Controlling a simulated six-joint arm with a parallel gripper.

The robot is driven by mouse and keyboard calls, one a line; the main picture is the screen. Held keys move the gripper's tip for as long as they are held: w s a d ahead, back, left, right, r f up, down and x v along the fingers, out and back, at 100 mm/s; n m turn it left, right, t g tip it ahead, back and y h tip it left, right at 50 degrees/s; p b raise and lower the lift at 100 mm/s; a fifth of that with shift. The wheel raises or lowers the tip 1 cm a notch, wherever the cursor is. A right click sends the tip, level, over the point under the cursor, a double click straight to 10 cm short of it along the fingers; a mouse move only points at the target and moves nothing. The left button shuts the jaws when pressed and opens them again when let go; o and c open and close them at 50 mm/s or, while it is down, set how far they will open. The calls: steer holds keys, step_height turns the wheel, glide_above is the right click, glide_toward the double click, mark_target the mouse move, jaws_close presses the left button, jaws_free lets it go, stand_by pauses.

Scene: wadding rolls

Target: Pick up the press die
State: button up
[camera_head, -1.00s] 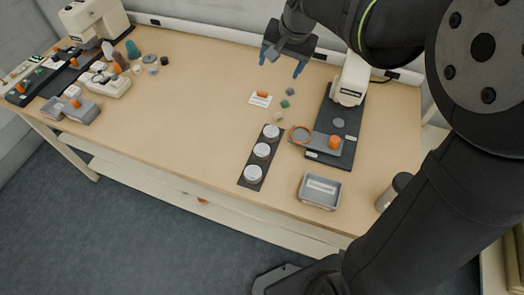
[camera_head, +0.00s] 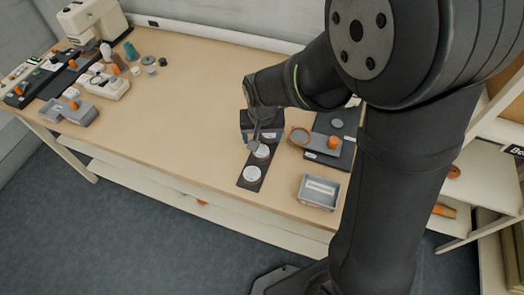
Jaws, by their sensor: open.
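My gripper (camera_head: 261,140) is open and points down over the far end of a dark strip (camera_head: 243,183). The strip carries round white-topped pieces. The near white piece (camera_head: 252,173) shows clearly, and the middle one (camera_head: 262,152) sits just below my gripper. The far one is mostly covered by my gripper. I cannot tell from this view which piece is the press die. No piece shows clearly between the fingers, and contact is too small to judge.
Another machine (camera_head: 93,22) and small parts stand far left. The table's middle left is clear.

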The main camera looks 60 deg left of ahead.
mark_target(261, 150)
step_height(261, 150, down, 5)
steer(key=shift+s+f, duration=0.15)
steer(key=shift+a+f, duration=0.1)
steer(key=shift+f, duration=0.55)
steer(key=c, duration=1.3)
steer(key=shift+r, duration=0.1)
